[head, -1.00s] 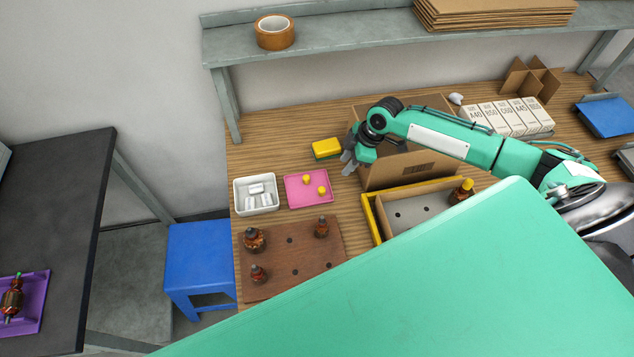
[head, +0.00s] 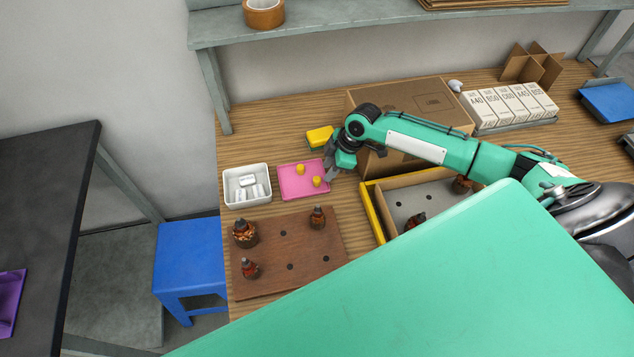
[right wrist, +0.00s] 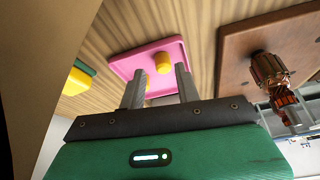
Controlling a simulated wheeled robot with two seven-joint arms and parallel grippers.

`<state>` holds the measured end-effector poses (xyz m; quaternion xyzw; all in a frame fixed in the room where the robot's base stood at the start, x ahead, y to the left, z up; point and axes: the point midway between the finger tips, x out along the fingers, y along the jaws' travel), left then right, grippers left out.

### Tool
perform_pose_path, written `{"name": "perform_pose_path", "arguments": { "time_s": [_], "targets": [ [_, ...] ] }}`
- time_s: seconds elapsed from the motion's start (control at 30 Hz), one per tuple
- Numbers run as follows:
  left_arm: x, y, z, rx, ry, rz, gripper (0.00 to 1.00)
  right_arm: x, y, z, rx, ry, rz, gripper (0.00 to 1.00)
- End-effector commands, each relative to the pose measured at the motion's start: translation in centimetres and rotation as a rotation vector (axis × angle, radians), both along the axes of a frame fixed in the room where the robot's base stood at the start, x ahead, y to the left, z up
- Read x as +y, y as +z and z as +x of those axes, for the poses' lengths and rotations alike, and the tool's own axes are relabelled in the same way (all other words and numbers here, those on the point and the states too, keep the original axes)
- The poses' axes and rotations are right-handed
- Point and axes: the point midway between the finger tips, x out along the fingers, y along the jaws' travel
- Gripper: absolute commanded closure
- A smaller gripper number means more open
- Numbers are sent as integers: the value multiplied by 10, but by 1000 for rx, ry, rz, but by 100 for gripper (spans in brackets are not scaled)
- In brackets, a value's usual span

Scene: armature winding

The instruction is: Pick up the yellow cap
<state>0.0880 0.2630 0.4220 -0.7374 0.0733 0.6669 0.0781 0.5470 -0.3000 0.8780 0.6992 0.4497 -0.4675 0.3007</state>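Two yellow caps stand on a pink tray: one near the back (head: 300,169), one nearer the front right (head: 317,182). The pink tray (head: 289,187) lies on the wooden table. My right gripper (head: 331,173) is at the tray's right edge, apart from the caps. In the right wrist view its two fingers (right wrist: 160,87) are spread with nothing clearly held between them. A yellow cap (right wrist: 163,63) shows beyond the gap between the fingertips, on the pink tray (right wrist: 140,62). My left gripper is out of view.
A white bin (head: 232,193) stands left of the tray, and a yellow-and-green block (head: 318,138) behind it. A brown board (head: 270,272) with several armatures is in front. A cardboard box (head: 400,103) and a yellow-edged crate (head: 372,214) are to the right.

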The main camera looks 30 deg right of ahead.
Motion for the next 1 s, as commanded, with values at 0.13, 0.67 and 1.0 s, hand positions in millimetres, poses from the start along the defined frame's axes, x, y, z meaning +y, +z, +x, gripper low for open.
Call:
{"name": "perform_pose_path", "arguments": {
  "time_s": [0.13, 0.67, 1.0],
  "targets": [
    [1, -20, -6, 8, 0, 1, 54, 10, -18, 3, 0, 1, 2, 67],
    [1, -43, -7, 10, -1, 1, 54, 22, -40, 7, 0, 0, 0, 67],
    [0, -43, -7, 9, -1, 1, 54, 22, -40, 7, 0, 0, 0, 100]
  ]
}}
